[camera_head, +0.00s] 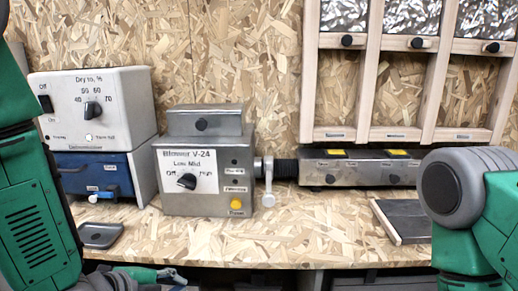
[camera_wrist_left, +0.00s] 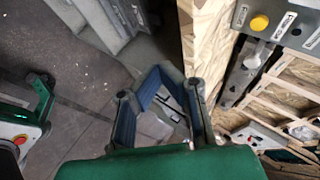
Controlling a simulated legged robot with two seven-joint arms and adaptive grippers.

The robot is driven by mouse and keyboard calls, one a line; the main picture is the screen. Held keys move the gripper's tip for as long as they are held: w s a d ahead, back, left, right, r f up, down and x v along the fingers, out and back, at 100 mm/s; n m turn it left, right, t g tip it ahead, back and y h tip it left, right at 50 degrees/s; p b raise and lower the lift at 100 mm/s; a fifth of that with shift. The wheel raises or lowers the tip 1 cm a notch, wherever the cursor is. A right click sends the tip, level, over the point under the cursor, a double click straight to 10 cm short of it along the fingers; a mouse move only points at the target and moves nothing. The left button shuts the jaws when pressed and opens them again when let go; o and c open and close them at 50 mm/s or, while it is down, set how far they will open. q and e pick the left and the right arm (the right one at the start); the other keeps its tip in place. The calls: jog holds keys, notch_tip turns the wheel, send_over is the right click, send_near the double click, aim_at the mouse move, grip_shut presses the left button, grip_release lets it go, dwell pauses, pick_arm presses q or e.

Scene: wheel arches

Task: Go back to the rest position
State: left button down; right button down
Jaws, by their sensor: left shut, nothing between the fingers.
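My left gripper (camera_head: 170,276) shows at the bottom edge of the head view, low in front of the bench edge and partly cut off. In the left wrist view its blue-grey fingers (camera_wrist_left: 166,76) are shut and empty, apart from the bench. My green left arm fills the left side of the head view. My right arm shows at the right as a green link with a grey joint; its gripper is out of view.
The wooden bench (camera_head: 300,240) holds a dial box (camera_head: 120,95), a blue unit (camera_head: 95,180), a blower box (camera_head: 235,165), a long metal box (camera_head: 345,170) and a dark flat plate (camera_head: 402,218). A wooden rack (camera_head: 370,80) is behind. Floor (camera_wrist_left: 80,90) is open beside the bench.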

pick_arm(q)
jog(key=s+a+f+n+g+y, duration=0.3)
jog(key=s+a+f+n, duration=0.3)
jog(key=s+f+n, duration=0.4)
jog(key=s+a+f+n+g+y, duration=0.2)
jog(key=s+a+f+n+g, duration=0.3)
jog(key=s+f+n, duration=0.5)
jog(key=s+a+f+p, duration=0.1)
jog(key=s+a+f, duration=0.1)
jog(key=s, duration=0.2)
jog(key=shift+s+a+f+y, duration=0.2)
jog(key=shift+s+y, duration=0.2)
pick_arm(e)
jog(key=shift+a+r, duration=0.5)
jog(key=shift+r, duration=0.1)
pick_arm(q)
jog(key=shift+w+d+r, duration=0.1)
jog(key=shift+d, duration=0.2)
pick_arm(e)
jog(key=shift+d+f, duration=0.1)
jog(key=shift+d, duration=0.2)
pick_arm(q)
jog(key=shift+a, duration=0.2)
pick_arm(e)
jog(key=shift+a, duration=0.2)
pick_arm(q)
jog(key=shift+d, duration=0.1)
pick_arm(e)
jog(key=shift+d, duration=0.1)
